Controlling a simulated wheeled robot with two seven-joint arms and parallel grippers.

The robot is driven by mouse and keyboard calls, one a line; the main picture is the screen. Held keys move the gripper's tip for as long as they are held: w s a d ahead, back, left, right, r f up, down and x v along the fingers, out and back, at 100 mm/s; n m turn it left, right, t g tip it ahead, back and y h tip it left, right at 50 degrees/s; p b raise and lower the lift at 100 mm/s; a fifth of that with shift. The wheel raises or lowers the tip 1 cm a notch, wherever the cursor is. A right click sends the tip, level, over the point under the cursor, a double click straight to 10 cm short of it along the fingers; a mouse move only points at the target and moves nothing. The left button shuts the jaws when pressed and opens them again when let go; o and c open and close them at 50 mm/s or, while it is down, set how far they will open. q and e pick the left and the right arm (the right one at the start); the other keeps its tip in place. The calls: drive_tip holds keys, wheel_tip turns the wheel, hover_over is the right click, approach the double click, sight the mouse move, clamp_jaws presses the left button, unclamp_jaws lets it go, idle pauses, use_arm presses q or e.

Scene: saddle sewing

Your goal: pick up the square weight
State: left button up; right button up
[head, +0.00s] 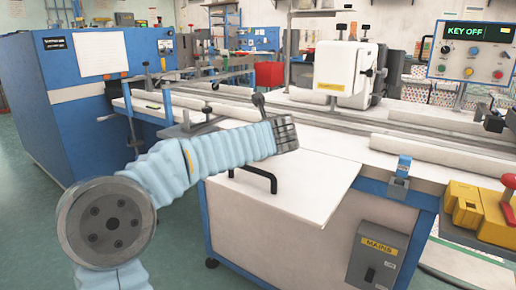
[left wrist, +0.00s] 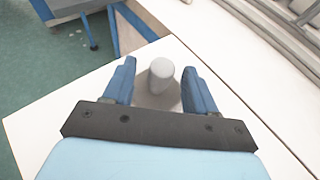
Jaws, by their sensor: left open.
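My left gripper (head: 286,134) reaches in from the left over the white table; in the head view only its grey end shows and its fingers are hidden. In the left wrist view my left gripper (left wrist: 160,82) has its two blue fingers spread apart. A light grey, rounded, upright piece (left wrist: 161,74) stands on the white surface between the fingers, with a gap on each side. I cannot tell whether this is the square weight; no clearly square weight shows. In the head view the piece is hidden. My right gripper is out of view.
The white tabletop (head: 300,185) is mostly bare, with a black handle (head: 252,178) at its front. Behind are long rails and a white machine head (head: 346,72). A blue clamp (head: 399,178) sits on the right edge. A yellow box (head: 468,206) stands at far right.

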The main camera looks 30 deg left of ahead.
use_arm(q)
drive_tip(key=shift+w+a+f, duration=0.25)
drive_tip(key=shift+w+a, duration=0.2)
drive_tip(key=shift+w, duration=0.05)
clamp_jaws()
drive_tip(key=shift+r, duration=0.1)
